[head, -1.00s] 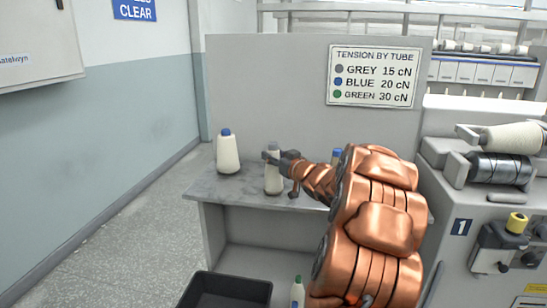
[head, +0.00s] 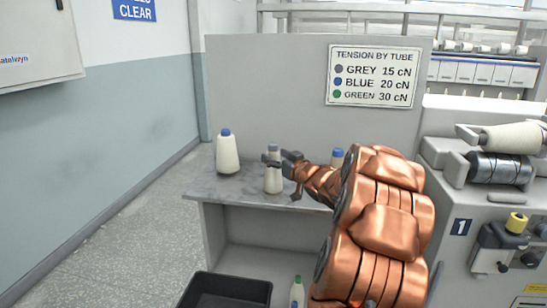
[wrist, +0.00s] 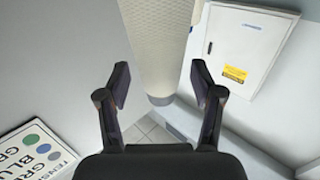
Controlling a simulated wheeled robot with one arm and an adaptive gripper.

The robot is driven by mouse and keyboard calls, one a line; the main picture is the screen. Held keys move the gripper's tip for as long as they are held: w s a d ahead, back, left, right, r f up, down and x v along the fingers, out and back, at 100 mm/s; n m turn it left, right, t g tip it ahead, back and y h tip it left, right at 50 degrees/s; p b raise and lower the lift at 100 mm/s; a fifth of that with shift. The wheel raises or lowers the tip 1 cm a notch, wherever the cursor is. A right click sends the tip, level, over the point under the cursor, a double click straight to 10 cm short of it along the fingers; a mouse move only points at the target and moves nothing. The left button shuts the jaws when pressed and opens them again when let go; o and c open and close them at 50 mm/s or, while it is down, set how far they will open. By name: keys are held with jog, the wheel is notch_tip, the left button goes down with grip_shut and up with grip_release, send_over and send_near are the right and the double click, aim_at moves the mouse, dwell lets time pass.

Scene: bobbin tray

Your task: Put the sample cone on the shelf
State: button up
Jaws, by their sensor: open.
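A pale cone with a grey tube tip (head: 273,178) stands upright on the grey shelf (head: 215,187), between two blue-tipped cones. My gripper (head: 279,159) is at the upper part of this cone. In the wrist view my gripper (wrist: 161,84) is open, with one finger on each side of the cone (wrist: 160,45) and visible gaps between. Its grey tip (wrist: 160,99) shows between the fingers. The cone's base looks to rest on the shelf.
A blue-tipped cone (head: 228,154) stands to the left, another (head: 337,158) to the right, partly behind my arm. A green-tipped cone (head: 297,293) and a black tray (head: 230,282) are below. A panel (head: 265,90) backs the shelf; a winding machine (head: 470,215) stands right.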

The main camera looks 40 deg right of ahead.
jog(key=s+a, duration=0.2)
jog(key=s, duration=0.8)
jog(key=shift+s, duration=0.25)
jog(key=shift+w, duration=0.1)
jog(key=w+a+f+m+g+h, duration=0.1)
jog(key=w+a+f+g+h, duration=0.1)
jog(key=a+f+g, duration=0.7)
jog(key=s+a+f+g+y, duration=0.1)
jog(key=s+a+f+g, duration=0.25)
jog(key=s+a, duration=0.5)
jog(key=s+a+f+g+y, duration=0.2)
jog(key=s+a+f+g, duration=0.3)
jog(key=a, duration=0.7)
jog(key=s+a+n+g+y, duration=0.1)
jog(key=s+a, duration=0.5)
jog(key=s, duration=0.2)
jog(key=s+a+r+n+g+y, duration=0.1)
jog(key=s+a+n+g, duration=0.1)
jog(key=s+a, duration=0.4)
jog(key=s, duration=0.3)
jog(key=shift+a+r, duration=0.15)
jog(key=shift+a, duration=0.15)
jog(key=shift+w, duration=0.1)
jog(key=s+p+v, duration=0.2)
jog(key=p+v, duration=1.3)
jog(key=v, duration=0.1)
jog(key=shift+s+r+t+p, duration=0.3)
jog(key=shift+r+t, duration=0.15)
jog(key=shift+r, duration=0.15)
